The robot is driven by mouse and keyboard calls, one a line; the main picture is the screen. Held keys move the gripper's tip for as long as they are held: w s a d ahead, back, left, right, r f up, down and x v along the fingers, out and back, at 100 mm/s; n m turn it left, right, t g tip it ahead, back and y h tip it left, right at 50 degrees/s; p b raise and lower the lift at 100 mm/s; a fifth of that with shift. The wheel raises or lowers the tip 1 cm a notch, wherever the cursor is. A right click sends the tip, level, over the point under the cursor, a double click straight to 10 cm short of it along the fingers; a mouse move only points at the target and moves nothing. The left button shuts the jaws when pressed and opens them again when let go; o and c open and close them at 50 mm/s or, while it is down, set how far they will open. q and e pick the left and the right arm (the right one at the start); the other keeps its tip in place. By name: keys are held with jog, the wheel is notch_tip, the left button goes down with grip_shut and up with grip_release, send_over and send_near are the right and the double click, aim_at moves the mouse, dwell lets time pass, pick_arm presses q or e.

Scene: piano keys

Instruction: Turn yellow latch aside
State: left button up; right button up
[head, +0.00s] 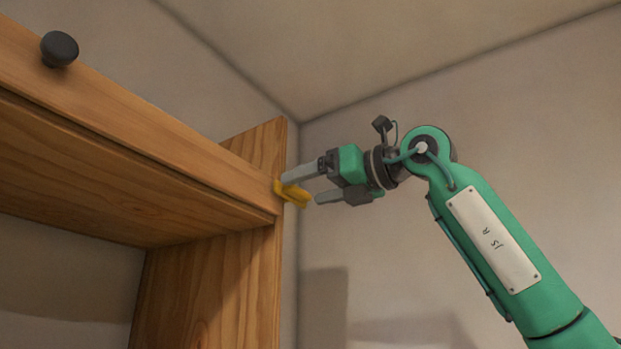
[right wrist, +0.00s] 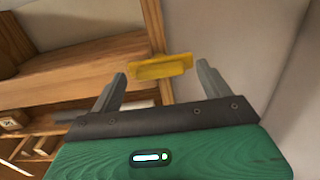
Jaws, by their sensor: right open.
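The yellow latch (head: 294,194) sits at the right end of the wooden cabinet's front board, by the upright side panel. My right gripper (head: 301,188) is open at the latch, its upper finger overlapping the latch in the head view. In the right wrist view the yellow latch (right wrist: 160,67) lies across the picture, just beyond and between the two spread fingertips of my right gripper (right wrist: 161,72). I cannot tell whether a finger touches it. My left gripper is in neither view.
The wooden cabinet (head: 120,130) fills the left, with a dark round knob (head: 60,48) on its front board. Plain wall (head: 480,130) lies behind and right of my right arm. In the right wrist view, shelves with small objects (right wrist: 14,120) show at lower left.

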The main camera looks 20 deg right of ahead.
jog(key=shift+w+a, duration=0.25)
jog(key=shift+w, duration=0.1)
jog(key=shift+c, duration=0.4)
jog(key=c, duration=0.9)
